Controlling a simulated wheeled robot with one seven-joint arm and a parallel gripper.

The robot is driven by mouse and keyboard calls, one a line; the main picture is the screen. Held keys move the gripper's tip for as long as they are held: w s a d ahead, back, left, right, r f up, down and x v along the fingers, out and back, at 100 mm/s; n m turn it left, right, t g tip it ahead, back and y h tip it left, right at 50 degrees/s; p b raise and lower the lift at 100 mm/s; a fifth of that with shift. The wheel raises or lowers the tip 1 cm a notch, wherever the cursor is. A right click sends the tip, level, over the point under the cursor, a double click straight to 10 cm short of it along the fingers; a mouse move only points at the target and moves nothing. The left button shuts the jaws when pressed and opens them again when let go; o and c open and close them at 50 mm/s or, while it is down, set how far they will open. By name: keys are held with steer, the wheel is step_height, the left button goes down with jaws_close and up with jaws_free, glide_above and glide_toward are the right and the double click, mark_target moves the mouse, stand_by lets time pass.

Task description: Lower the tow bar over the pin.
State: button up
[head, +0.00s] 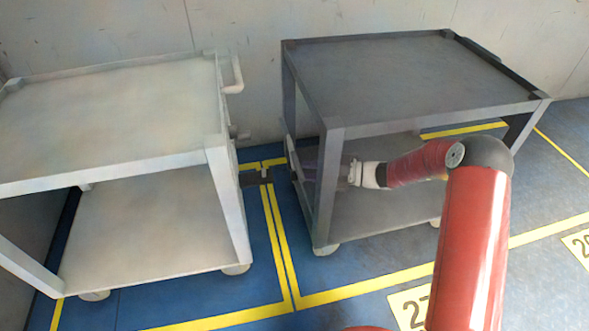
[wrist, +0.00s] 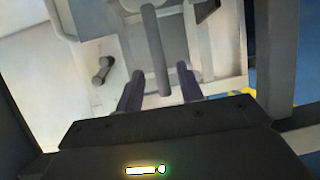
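In the wrist view a grey bar (wrist: 157,48) runs down between the two fingers of my gripper (wrist: 160,72), with a gap on each side. I take it for the tow bar but cannot be sure. My gripper is open. In the head view it is mostly hidden behind the dark cart's front leg (head: 326,190). The pin is not clearly visible.
My arm passes beneath the dark cart's top, above its lower shelf (head: 385,212). A white handle (head: 234,76) sticks out of the light cart. The wall (head: 255,20) stands close behind both carts. The blue floor (head: 360,270) with yellow lines is clear in front.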

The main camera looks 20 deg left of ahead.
mark_target(299, 169)
steer(key=shift+s+a+f, duration=0.1)
steer(key=shift+s+a, duration=0.1)
steer(key=shift+a, duration=0.8)
steer(key=shift+s+a+f, duration=0.1)
steer(key=shift+s+a, duration=0.05)
steer(key=shift+a, duration=0.8)
jaws_close()
